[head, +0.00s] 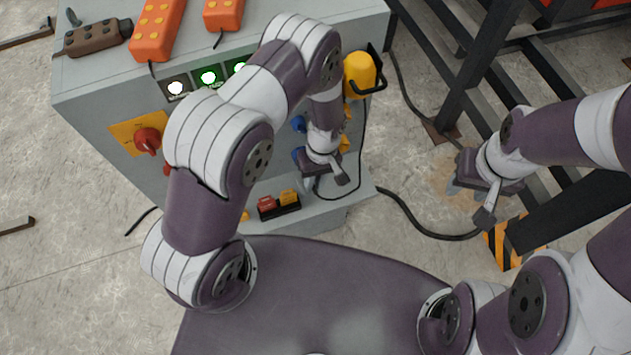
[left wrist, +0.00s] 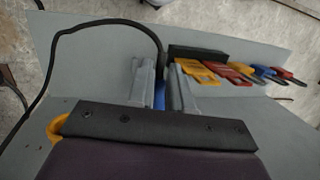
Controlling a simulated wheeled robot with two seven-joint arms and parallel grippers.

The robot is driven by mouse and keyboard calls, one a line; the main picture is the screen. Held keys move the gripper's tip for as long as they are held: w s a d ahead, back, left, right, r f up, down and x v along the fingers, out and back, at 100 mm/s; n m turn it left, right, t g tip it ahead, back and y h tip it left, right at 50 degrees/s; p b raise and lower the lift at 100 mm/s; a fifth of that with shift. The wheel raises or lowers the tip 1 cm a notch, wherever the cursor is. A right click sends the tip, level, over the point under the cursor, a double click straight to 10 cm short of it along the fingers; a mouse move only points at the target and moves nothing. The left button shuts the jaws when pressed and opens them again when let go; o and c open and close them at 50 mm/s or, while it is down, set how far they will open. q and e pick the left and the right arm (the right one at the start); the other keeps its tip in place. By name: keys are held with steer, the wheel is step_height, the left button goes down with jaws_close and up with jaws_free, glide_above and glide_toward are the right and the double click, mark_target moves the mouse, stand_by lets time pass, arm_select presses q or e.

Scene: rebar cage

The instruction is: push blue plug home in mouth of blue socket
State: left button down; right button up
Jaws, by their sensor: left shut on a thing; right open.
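My left gripper (head: 325,181) is at the front of the grey cabinet, above its low shelf. In the left wrist view its two fingers (left wrist: 163,88) are shut on a blue piece, the blue plug (left wrist: 160,96), mostly hidden between them. A black cable (left wrist: 110,22) arches up beside the fingers and away to the left. Blue fittings (head: 298,123) show on the cabinet front just left of my left wrist; I cannot tell which is the blue socket, and its mouth is hidden. My right gripper (head: 470,203) is open and empty, off to the right above the floor.
The grey cabinet (head: 95,120) carries a red rotary switch (head: 147,140) and a yellow fitting (head: 360,74). A black rack (left wrist: 198,53) with red, yellow and blue tags stands on the shelf. A dark steel frame (head: 462,85) stands right; a cable (head: 420,225) lies on the floor.

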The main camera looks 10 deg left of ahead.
arm_select(q)
steer(key=shift+w+a, duration=0.2)
steer(key=shift+w, duration=0.1)
steer(key=shift+r, duration=0.1)
steer(key=c, duration=1)
jaws_free()
steer(key=shift+o, duration=0.2)
